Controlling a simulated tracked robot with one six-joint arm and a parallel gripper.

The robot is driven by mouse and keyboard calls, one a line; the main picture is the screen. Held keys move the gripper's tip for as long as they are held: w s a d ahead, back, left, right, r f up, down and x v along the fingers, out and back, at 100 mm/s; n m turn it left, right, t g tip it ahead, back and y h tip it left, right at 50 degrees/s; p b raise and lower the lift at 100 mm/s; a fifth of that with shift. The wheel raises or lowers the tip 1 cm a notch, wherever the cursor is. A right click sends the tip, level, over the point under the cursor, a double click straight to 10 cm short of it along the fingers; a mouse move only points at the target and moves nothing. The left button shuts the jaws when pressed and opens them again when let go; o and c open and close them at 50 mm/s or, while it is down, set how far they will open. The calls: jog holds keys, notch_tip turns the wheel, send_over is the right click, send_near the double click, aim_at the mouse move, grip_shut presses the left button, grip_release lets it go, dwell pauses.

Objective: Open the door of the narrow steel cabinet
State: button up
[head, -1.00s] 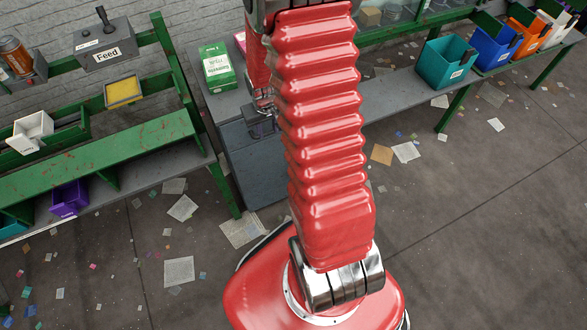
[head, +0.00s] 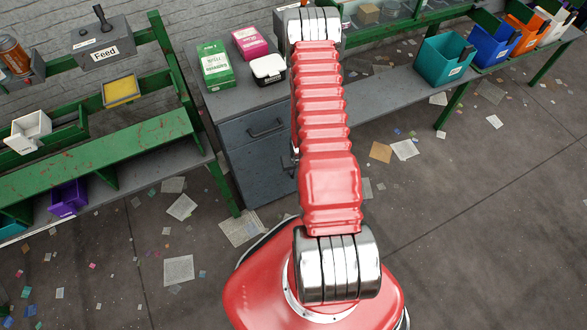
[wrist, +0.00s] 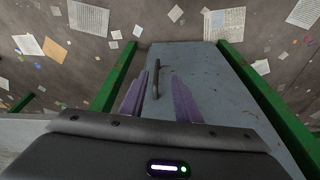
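The narrow steel cabinet (head: 255,180) is blue-grey and stands left of my arm in the head view. Its upper drawer front has a dark bar handle (head: 267,130). In the wrist view a blue-grey panel (wrist: 205,75), which looks like the cabinet door, lies flat in its frame and looks closed. It has a dark bar handle (wrist: 157,83). My gripper (wrist: 161,77) is open, with purple fingers on either side of the handle in the picture. I see no contact, and the depth between them is unclear. In the head view my arm hides the gripper.
A green box (head: 216,65), a pink box (head: 250,43) and a white container (head: 268,69) stand on the cabinet top. Green-framed benches (head: 100,155) flank it on the left, with a grey shelf (head: 390,95) on the right. The paper-littered floor in front is open.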

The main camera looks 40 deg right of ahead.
jog(key=shift+w+d+f+t+h, duration=0.2)
jog(key=shift+w+d+t, duration=0.2)
jog(key=shift+w, duration=0.2)
jog(key=shift+w+d+f+t+h, duration=0.2)
jog(key=shift+w+d+t, duration=0.1)
jog(key=shift+w+d, duration=0.2)
jog(key=shift+w+f, duration=0.1)
send_over(293, 177)
jog(key=shift+w+d+f, duration=0.15)
jog(key=shift+f, duration=3)
jog(key=shift+w+d+f, duration=0.1)
jog(key=shift+f, duration=3.05)
grip_shut()
